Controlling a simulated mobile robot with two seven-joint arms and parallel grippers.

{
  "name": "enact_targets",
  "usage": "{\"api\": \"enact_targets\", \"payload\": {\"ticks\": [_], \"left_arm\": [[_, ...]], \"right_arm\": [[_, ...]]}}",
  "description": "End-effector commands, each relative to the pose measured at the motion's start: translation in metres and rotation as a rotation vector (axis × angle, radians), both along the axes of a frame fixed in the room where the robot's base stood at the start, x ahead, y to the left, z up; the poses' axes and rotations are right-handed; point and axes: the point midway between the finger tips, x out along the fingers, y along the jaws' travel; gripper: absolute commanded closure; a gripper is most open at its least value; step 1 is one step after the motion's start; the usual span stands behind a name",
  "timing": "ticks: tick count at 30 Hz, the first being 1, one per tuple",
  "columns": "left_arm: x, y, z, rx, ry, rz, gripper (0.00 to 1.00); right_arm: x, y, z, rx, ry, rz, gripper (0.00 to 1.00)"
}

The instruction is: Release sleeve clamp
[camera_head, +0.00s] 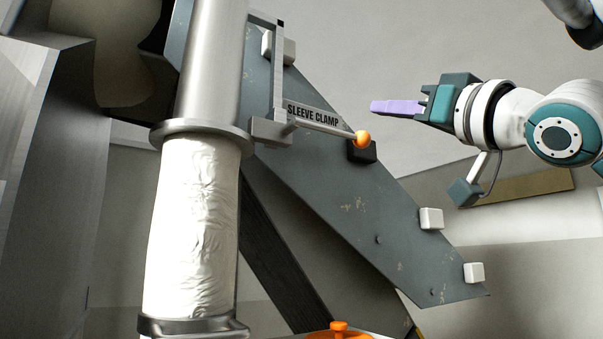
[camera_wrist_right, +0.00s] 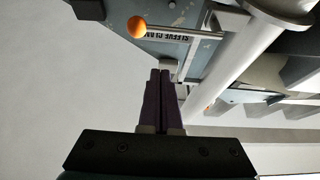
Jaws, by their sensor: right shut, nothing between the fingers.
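The sleeve clamp lever is a grey rod ending in an orange ball knob (camera_head: 362,139). The rod runs from a grey clamp block (camera_head: 271,131) beside the metal collar (camera_head: 200,132) to the knob, under the SLEEVE CLAMP label (camera_head: 313,115). The knob also shows in the right wrist view (camera_wrist_right: 137,27), at upper left. My right gripper (camera_head: 374,106), with purple fingers, points left in the head view, just right of and above the knob and apart from it. The fingers are together and empty; they also show in the right wrist view (camera_wrist_right: 160,75). My left gripper is out of view.
A white wrinkled sleeve (camera_head: 190,230) hangs below the collar, with a metal band (camera_head: 193,326) at its bottom. White blocks (camera_head: 431,219) sit along the edge of the slanted grey panel (camera_head: 340,215). An orange knob (camera_head: 339,330) shows at the bottom edge. Open space surrounds my right gripper.

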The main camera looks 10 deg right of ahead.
Motion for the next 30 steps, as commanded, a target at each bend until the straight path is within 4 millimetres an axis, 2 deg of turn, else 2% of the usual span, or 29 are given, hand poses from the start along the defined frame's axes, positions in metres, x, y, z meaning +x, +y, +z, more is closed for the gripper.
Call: {"api": "enact_targets", "payload": {"ticks": [9, 13, 17, 27, 29, 30], "left_arm": [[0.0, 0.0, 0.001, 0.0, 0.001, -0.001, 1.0], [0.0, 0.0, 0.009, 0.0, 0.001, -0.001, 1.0], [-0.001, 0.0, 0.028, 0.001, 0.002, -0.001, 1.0], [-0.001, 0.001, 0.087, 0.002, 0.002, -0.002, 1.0], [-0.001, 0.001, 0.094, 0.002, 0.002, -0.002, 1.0], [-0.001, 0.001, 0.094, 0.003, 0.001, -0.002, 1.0]], "right_arm": [[0.0, 0.0, 0.002, 0.0, -0.002, 0.001, 1.0], [0.006, 0.002, 0.008, 0.002, -0.001, 0.002, 1.0], [0.021, 0.009, 0.02, 0.001, 0.0, 0.002, 1.0], [0.079, 0.029, 0.054, 0.002, 0.001, 0.001, 1.0], [0.086, 0.032, 0.054, 0.0, 0.002, 0.001, 1.0], [0.084, 0.031, 0.041, 0.0, 0.005, 0.001, 1.0]]}}
